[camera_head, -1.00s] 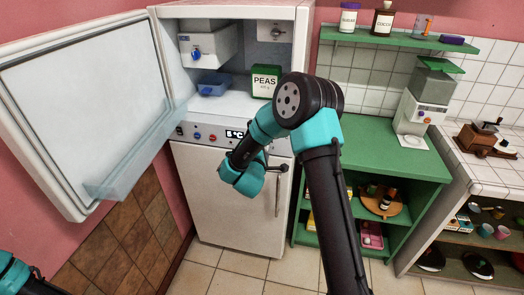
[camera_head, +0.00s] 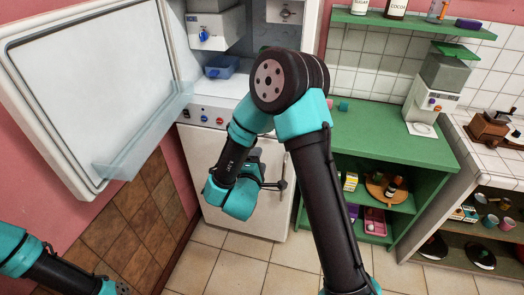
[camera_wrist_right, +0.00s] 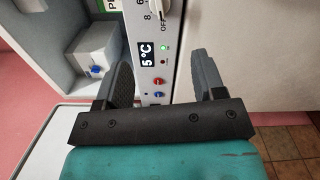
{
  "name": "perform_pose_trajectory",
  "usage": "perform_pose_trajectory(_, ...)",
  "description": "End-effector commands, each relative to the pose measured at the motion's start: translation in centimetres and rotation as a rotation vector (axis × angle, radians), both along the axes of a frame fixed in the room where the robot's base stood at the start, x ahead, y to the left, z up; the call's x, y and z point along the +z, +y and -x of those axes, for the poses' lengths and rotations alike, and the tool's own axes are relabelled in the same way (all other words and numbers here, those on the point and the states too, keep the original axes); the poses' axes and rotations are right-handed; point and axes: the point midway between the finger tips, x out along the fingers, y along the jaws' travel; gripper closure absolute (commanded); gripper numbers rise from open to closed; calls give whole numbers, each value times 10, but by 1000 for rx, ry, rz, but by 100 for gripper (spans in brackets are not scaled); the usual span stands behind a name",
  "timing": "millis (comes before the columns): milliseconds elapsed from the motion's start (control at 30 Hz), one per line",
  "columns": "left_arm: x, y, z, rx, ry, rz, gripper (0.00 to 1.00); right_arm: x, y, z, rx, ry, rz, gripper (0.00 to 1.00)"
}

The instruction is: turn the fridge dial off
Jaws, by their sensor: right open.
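The fridge dial (camera_wrist_right: 165,5) is partly in the right wrist view, cut off at the top edge. The marks "8" and "OFF" show beside it, but its pointer setting cannot be read. The fridge's control panel (camera_head: 205,116) runs under the open compartment in the head view; my right arm covers its right part, and the dial is hidden there. My right gripper (camera_wrist_right: 162,78) is open and empty, its fingers apart in front of the panel. A display (camera_wrist_right: 147,52) reading 5 °C lies beyond the fingers. My left gripper is outside the head view; only its arm shows.
The upper fridge door (camera_head: 85,85) stands open at left. A blue knob (camera_head: 204,36) and another small dial (camera_head: 286,13) are inside the fridge. A blue tub (camera_head: 221,67) sits on its floor. A green shelf unit (camera_head: 395,145) stands at right.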

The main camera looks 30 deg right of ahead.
Motion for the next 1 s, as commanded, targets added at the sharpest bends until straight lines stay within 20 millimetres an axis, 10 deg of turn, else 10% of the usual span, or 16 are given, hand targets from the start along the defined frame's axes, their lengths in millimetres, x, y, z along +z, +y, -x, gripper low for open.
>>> perform_pose_trajectory(767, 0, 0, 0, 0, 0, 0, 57, -1, 16, 17, 1, 0, -5, 37)
perform_pose_trajectory(1000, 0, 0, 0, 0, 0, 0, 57, -30, 14, 10, 78, -16, -183, 37)
